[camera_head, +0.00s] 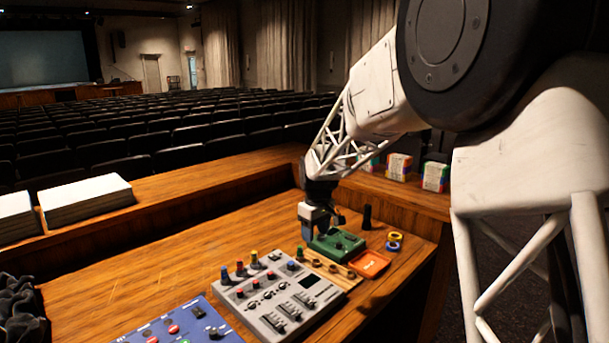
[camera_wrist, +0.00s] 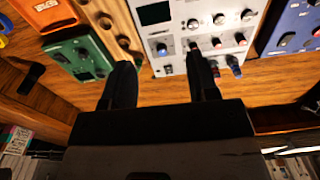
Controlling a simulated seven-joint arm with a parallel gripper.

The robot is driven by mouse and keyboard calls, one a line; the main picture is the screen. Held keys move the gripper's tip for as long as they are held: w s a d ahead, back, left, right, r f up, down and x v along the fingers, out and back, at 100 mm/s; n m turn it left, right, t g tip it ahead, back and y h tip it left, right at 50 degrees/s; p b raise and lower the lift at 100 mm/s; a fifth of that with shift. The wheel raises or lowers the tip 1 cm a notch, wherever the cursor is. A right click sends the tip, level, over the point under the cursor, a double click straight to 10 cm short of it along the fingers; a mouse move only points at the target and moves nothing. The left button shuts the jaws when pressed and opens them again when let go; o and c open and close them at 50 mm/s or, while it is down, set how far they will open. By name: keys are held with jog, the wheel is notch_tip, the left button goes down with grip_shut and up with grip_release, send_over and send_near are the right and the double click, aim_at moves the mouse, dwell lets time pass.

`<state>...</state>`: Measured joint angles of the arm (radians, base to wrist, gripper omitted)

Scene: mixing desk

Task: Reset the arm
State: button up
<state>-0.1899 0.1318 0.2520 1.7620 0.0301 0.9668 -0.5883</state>
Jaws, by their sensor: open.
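My gripper (camera_head: 318,216) is at the end of my arm, above the back part of the wooden desk (camera_head: 130,270), beside a green box (camera_head: 338,244). In the wrist view my gripper (camera_wrist: 165,75) has its two dark fingers apart, with nothing seen between them but desk and the edge of a grey mixer. The grey mixer (camera_head: 280,296) lies in front of the gripper and also shows in the wrist view (camera_wrist: 205,28). The green box also shows in the wrist view (camera_wrist: 82,58), left of the fingers.
A blue panel (camera_head: 185,325) lies at the front. A wooden strip with knobs (camera_head: 330,270), an orange tray (camera_head: 370,264), yellow and blue rings (camera_head: 394,240) and a dark upright cylinder (camera_head: 367,217) are near the green box. Paper stacks (camera_head: 86,197) and small boxes (camera_head: 399,167) stand on the raised ledge.

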jog(key=s+d+r+m, duration=0.1)
jog(key=s+d+r, duration=0.2)
jog(key=s, duration=0.4)
jog(key=s+d+r+m+t, duration=0.1)
jog(key=s+d+r+m, duration=0.2)
jog(key=s, duration=0.5)
jog(key=s+d+r, duration=0.3)
jog(key=s+d, duration=0.1)
jog(key=s, duration=0.3)
jog(key=s+d+f+m, duration=0.1)
jog(key=s+d+m, duration=0.1)
jog(key=s, duration=1)
jog(key=s+d+f+m+t, duration=0.1)
jog(key=s+d+f+m, duration=0.1)
jog(key=s, duration=1)
jog(key=shift+d+m, duration=0.5)
jog(key=shift+d, duration=0.2)
